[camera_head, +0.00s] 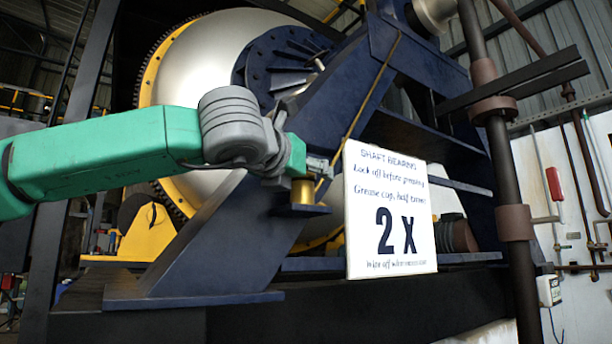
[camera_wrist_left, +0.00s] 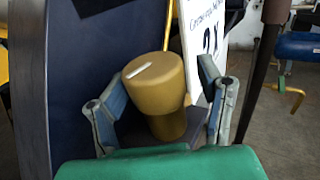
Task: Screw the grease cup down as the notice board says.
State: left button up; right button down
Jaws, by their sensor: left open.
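The brass-yellow grease cup (camera_head: 303,191) stands upright on a small ledge of the dark blue bearing frame. In the left wrist view the cup (camera_wrist_left: 158,82) shows a short white line on its top. My left gripper (camera_head: 318,168) is at the cup's top. In the wrist view its two fingers are spread on either side of the cup, with visible gaps, so it looks open around it. The white notice board (camera_head: 390,212) stands just right of the cup. It reads "SHAFT BEARING", "Grease cup, half turns" and a large "2 X"; the bottom line is hard to read. My right gripper is not in view.
The slanted blue frame (camera_head: 225,235) rises close beside the cup. A thin yellow rod (camera_head: 366,95) runs down behind the cup and board. A dark vertical pipe (camera_head: 497,150) stands further right. The large silver drum (camera_head: 195,65) lies behind.

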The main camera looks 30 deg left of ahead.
pick_arm(q)
jog(key=shift+s, duration=0.1)
jog(key=shift+s+r, duration=0.1)
jog(key=shift+s, duration=0.2)
jog(key=s+d, duration=0.1)
jog(key=s, duration=0.6)
jog(key=shift+d, duration=0.2)
